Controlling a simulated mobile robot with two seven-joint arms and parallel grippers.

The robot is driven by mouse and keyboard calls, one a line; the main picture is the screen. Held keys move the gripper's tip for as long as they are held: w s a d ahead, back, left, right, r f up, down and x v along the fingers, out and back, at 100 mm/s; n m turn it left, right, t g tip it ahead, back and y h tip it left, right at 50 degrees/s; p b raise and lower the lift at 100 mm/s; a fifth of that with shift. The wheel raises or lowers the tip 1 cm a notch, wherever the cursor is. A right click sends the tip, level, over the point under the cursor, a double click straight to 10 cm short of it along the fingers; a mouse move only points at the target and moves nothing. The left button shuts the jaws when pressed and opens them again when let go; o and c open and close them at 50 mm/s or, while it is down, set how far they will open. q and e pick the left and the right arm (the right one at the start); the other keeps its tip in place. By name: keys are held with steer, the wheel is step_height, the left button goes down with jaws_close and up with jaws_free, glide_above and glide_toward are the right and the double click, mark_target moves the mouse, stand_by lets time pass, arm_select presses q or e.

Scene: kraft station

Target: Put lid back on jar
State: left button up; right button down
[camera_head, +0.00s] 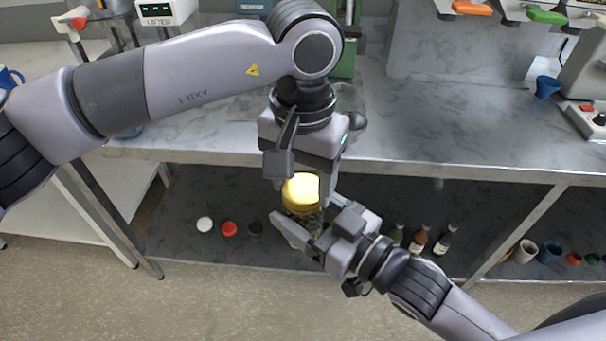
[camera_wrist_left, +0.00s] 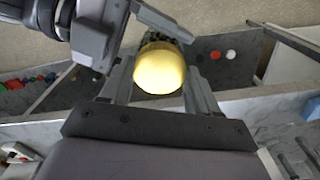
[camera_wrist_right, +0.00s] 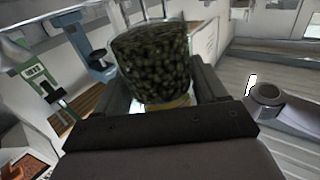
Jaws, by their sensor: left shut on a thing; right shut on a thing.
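The yellow lid (camera_head: 301,188) is between the two fingers of my left gripper (camera_head: 300,192), which points down from above. The lid also shows in the left wrist view (camera_wrist_left: 159,69). The jar (camera_head: 297,232), with dark speckled contents, is directly under the lid. My right gripper (camera_head: 307,210) is shut on the jar from the right side. The right wrist view shows the jar's speckled body (camera_wrist_right: 152,58) between the fingers, with a yellow band at its lower edge. The lid looks in line with the jar, but I cannot tell whether it touches or sits fully on the rim.
Jar and grippers are in front of the metal workbench (camera_head: 440,140). A lower shelf (camera_head: 185,190) holds a white cap (camera_head: 205,224), a red cap (camera_head: 229,229), several small bottles (camera_head: 419,240) and cups (camera_head: 549,252). A blue cup (camera_head: 546,87) stands on the bench at right.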

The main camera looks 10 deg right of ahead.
arm_select(q)
steer(key=m, duration=0.5)
steer(key=shift+m, duration=0.3)
steer(key=o, duration=1)
steer(key=shift+r, duration=0.1)
steer(key=shift+r, duration=2.15)
steer(key=shift+c, duration=0.4)
